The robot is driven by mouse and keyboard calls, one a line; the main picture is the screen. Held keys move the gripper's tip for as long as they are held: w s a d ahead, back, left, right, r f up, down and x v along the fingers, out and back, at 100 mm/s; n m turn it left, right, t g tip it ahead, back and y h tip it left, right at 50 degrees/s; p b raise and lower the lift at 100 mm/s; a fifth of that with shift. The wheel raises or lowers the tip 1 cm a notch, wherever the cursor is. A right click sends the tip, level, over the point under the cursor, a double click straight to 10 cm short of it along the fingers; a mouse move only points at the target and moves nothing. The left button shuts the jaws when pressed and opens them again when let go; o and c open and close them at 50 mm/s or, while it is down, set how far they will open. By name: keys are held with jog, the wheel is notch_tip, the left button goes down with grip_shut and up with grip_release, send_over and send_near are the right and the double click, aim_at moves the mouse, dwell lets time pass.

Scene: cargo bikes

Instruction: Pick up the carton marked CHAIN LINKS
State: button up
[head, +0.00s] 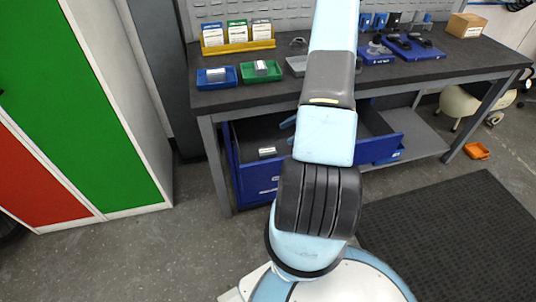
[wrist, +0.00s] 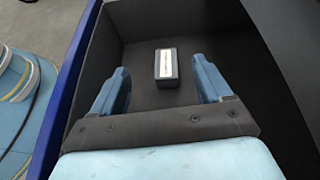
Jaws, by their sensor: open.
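A small dark carton with a white label (wrist: 166,64) lies on the floor of an open blue drawer (wrist: 68,85). Its print is too small to read, so I cannot confirm CHAIN LINKS. The carton also shows in the head view (head: 267,152), in the left part of the drawer (head: 255,184). My gripper (wrist: 160,72) is open, with one blue finger on each side of the carton in the wrist view. It appears above the carton and apart from it, with nothing between the fingers. In the head view my arm hides most of the gripper.
The drawer walls stand around my gripper. The workbench top (head: 240,96) is above the drawer, with a blue bin (head: 216,78), a green bin (head: 261,71), a yellow rack (head: 238,46) and a cardboard box (head: 466,25). A green cabinet (head: 75,110) stands left.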

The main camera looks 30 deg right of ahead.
aim_at(268, 150)
jog(key=f, duration=0.1)
jog(key=d+f, duration=0.1)
jog(key=f+m+t, duration=0.1)
jog(key=shift+s+d, duration=0.2)
jog(key=shift+s, duration=0.15)
jog(key=shift+d+f, duration=0.1)
jog(key=shift+f, duration=0.25)
jog(key=shift+a+f, duration=0.15)
jog(key=shift+a, duration=0.05)
jog(key=x, duration=0.7)
jog(key=shift+w+a, duration=0.15)
jog(key=shift+a, duration=0.05)
jog(key=shift+f+x, duration=0.2)
jog(key=shift+x, duration=2.7)
jog(key=shift+d, duration=0.1)
jog(key=shift+c, duration=0.3)
jog(key=c, duration=1)
